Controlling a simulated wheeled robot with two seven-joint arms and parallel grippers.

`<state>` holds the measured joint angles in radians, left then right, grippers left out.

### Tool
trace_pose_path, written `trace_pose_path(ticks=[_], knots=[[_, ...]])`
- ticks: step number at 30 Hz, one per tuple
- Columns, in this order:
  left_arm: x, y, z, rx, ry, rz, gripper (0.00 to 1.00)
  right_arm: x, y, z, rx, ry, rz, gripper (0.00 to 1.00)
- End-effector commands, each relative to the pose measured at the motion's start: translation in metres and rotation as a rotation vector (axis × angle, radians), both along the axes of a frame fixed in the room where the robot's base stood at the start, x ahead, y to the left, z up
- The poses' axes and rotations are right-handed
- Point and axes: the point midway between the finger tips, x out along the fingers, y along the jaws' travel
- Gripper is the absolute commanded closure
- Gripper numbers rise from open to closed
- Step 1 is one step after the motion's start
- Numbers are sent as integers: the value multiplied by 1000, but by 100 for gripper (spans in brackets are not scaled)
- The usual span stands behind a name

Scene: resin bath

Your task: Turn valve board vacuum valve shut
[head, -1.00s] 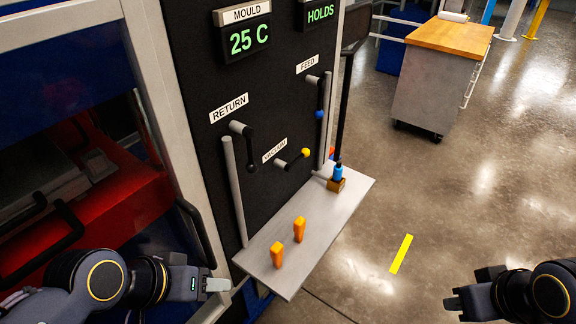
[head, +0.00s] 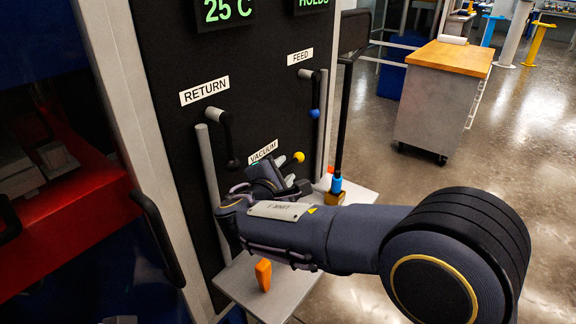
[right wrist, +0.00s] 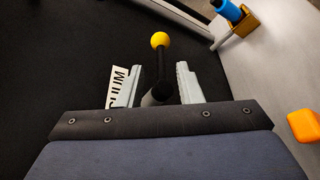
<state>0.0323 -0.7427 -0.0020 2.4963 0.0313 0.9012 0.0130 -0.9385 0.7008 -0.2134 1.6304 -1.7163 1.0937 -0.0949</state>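The vacuum valve is a black lever with a yellow ball end (head: 298,157), beside the VACUUM label (head: 263,152) on the black valve board (head: 270,100). In the right wrist view the lever (right wrist: 163,65) points up and away from its hub. My right gripper (head: 278,178) is at this valve. Its two grey fingers (right wrist: 160,84) are open, one on each side of the lever, with gaps visible. The yellow ball lies beyond the fingertips. The gripper and forearm hide the valve's hub in the head view. Only a grey tip, seemingly my left gripper (head: 120,320), shows at the bottom edge.
The RETURN lever (head: 229,140) and the blue-balled FEED lever (head: 315,105) are on the same board. A grey shelf (head: 240,285) below carries an orange peg (head: 263,274) and a blue-handled tool in a brass block (head: 335,192). A wood-topped cart (head: 440,95) stands behind.

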Motion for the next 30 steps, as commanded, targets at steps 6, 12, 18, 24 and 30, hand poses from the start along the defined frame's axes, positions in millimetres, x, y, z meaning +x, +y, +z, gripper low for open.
trace_pose_path(ticks=[6,12,18,24,30], knots=[[0,0,0,0,0,0,51,34,-12,-8,1,2,-4,68],[0,0,1,0,0,0,51,50,-17,-12,0,2,-2,68],[0,0,1,0,0,0,51,52,-17,-12,1,1,-1,68],[0,0,1,0,0,0,51,51,-17,-12,1,2,-2,82],[0,0,1,0,0,0,51,51,-17,-12,2,2,-2,100]])
